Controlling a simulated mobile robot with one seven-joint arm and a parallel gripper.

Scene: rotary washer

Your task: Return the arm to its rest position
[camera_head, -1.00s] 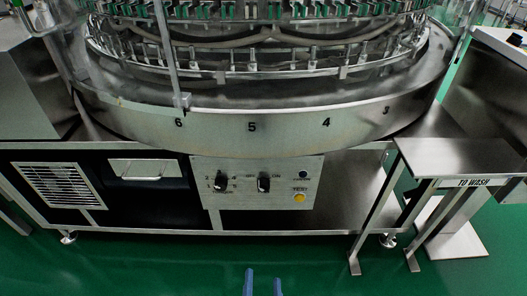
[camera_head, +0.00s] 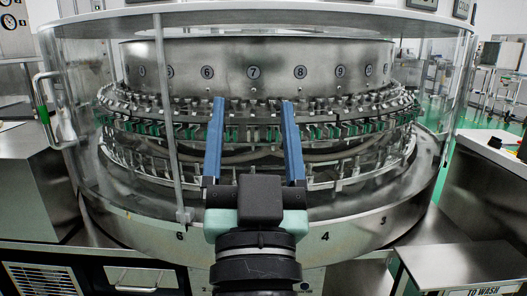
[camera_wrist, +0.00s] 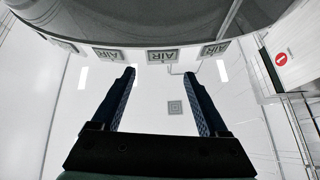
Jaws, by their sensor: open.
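My gripper (camera_head: 254,105) is in the lower middle of the head view, in front of the round washer (camera_head: 255,60). Its two blue fingers stand upright and wide apart, with nothing between them.
A clear guard (camera_head: 110,110) with a metal handle (camera_head: 45,110) curves around the washer. A steel "TO WASH" table (camera_head: 460,262) stands at the lower right. A white-topped cabinet (camera_head: 490,145) stands at the right. A steel cabinet (camera_head: 35,190) is at the left.

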